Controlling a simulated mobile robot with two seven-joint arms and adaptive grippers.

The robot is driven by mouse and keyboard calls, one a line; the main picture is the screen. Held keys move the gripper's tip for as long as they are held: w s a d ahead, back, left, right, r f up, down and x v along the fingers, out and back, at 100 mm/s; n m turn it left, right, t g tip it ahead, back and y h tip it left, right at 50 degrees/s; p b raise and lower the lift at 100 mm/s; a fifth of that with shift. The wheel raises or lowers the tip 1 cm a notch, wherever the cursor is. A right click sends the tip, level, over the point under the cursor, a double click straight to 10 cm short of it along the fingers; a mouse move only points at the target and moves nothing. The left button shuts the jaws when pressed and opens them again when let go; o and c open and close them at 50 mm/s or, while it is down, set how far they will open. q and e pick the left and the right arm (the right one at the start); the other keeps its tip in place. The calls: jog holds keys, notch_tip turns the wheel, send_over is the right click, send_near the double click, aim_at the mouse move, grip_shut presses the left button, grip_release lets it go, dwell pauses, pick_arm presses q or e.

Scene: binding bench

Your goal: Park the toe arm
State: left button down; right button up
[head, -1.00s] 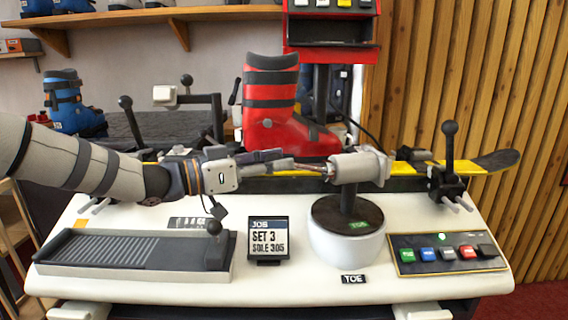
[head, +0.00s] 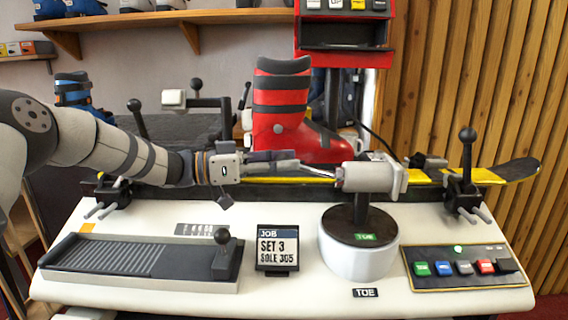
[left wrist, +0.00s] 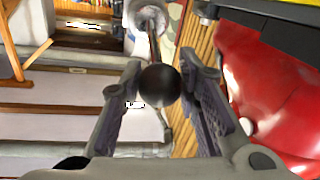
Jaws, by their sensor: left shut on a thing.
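The toe arm is a grey cylindrical head (head: 368,175) on a black post, on a round white pedestal (head: 358,258) with a green TOE tag. A thin rod runs left from the head. In the left wrist view this rod ends in a black ball knob (left wrist: 160,85), with the grey head (left wrist: 148,18) beyond it. My left gripper (head: 298,163) comes in from the left at the rod's end. In the left wrist view its fingers (left wrist: 162,88) are on both sides of the knob, shut on it. In the head view the fingers hide the knob. My right gripper is not in view.
A red ski boot (head: 283,110) stands close behind my left gripper. A yellow-and-black ski (head: 430,178) lies behind the head. On the white bench are a job sign (head: 277,248), a ridged plate with a knob lever (head: 130,255) and a button panel (head: 468,267).

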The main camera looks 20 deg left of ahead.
pick_arm(q)
jog(key=c, duration=1.5)
grip_release()
jog(key=shift+c, duration=0.2)
jog(key=o, duration=0.3)
jog(key=shift+w, duration=0.2)
jog(key=shift+o, duration=0.2)
jog(key=shift+s, duration=0.1)
jog(key=v, duration=1.2)
